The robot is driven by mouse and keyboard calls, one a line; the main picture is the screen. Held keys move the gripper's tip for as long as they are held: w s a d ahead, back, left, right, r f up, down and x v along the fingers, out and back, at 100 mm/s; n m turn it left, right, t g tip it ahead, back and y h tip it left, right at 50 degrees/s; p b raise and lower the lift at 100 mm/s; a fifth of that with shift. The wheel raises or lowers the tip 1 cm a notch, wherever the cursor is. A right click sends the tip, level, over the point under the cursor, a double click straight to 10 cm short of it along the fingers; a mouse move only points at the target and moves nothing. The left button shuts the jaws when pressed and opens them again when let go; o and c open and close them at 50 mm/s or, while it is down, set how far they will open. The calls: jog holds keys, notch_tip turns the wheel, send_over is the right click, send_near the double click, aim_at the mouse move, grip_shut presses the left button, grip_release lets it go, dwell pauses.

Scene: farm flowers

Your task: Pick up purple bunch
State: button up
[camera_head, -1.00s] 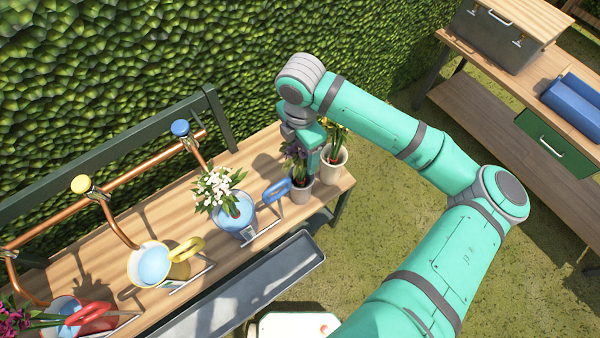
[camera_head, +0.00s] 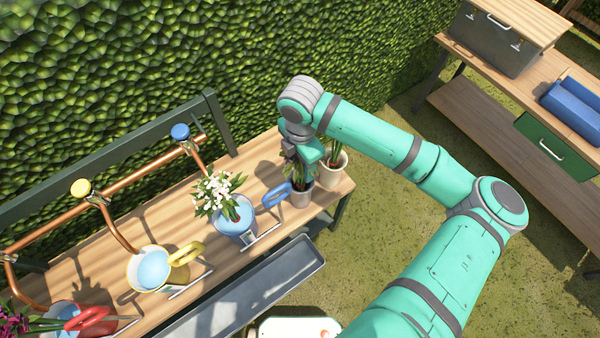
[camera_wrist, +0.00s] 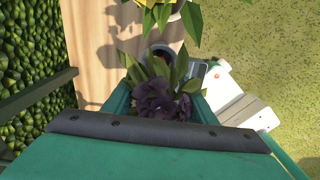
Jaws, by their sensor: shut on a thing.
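The purple bunch (camera_wrist: 160,100) has dark purple blooms and green leaves. In the wrist view it sits between the two fingers of my gripper (camera_wrist: 156,104), which is shut on it. In the head view my gripper (camera_head: 309,155) is above a pale pot (camera_head: 296,197) near the right end of the wooden bench, with green stems below it. The pot's dark opening also shows past the leaves in the wrist view. I cannot tell whether the stem ends are clear of the pot.
A second pale pot (camera_head: 331,167) with yellow flowers stands close beside. A blue watering can (camera_head: 235,226) with white flowers is to the left, then a yellow can (camera_head: 150,268) and a red one (camera_head: 88,316). The hedge (camera_head: 150,60) rises behind the bench.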

jog(key=shift+r, duration=0.1)
notch_tip(320, 180, up, 18)
jog(key=shift+f, duration=0.1)
dwell(0.4)
jog(key=shift+r, duration=1.3)
